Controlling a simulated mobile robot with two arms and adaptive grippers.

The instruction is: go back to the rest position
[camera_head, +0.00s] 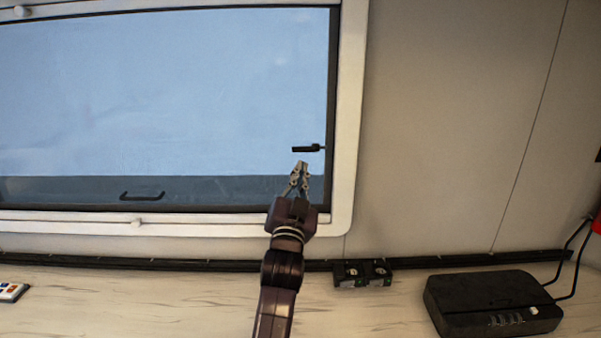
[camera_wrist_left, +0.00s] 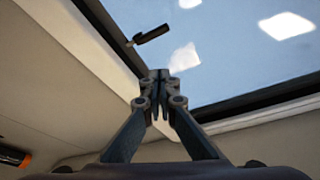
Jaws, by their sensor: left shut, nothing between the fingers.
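My left gripper (camera_head: 302,166) is raised in front of the lower right corner of the window (camera_head: 170,90). Its fingers are shut with nothing between them, and the closed fingertips also show in the left wrist view (camera_wrist_left: 160,76). A black window latch (camera_head: 308,148) sits just above the fingertips in the head view. In the left wrist view the latch (camera_wrist_left: 151,35) is apart from the fingers, above and slightly left of them. My right gripper is in neither view.
A light counter (camera_head: 180,300) runs below the window. A small black socket block (camera_head: 362,273) and a black box with cables (camera_head: 490,305) stand on it to the right. A colourful small item (camera_head: 10,291) lies at the far left. A black handle (camera_head: 142,196) is on the window's lower edge.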

